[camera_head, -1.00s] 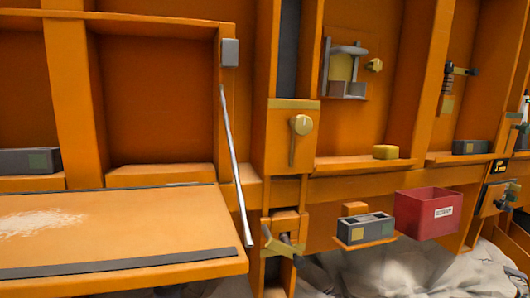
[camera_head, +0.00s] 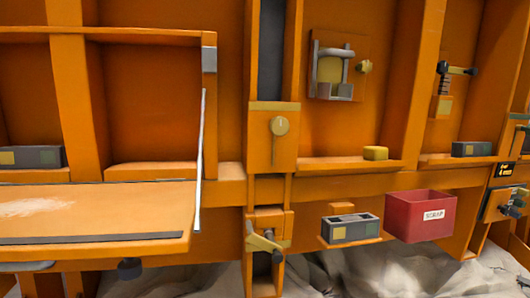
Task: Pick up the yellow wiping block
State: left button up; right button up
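A small yellow block (camera_head: 376,153) lies on an orange ledge (camera_head: 345,163) right of the middle, below the caged yellow part on the back wall. Nothing touches it from above and its near side is unobstructed. Neither of my grippers is in view.
A tilted orange bed (camera_head: 110,220) with pale sand stands at the left, with a metal rod (camera_head: 201,160) at its right edge. A lever (camera_head: 264,241), a grey box (camera_head: 350,228) on a small shelf and a red scrap bin (camera_head: 420,215) are below the ledge. Another grey box (camera_head: 471,149) is at right.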

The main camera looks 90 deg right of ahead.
aim_at(370, 153)
jog(key=z, duration=0.05)
jog(key=k, duration=0.85)
jog(key=z, duration=1.95)
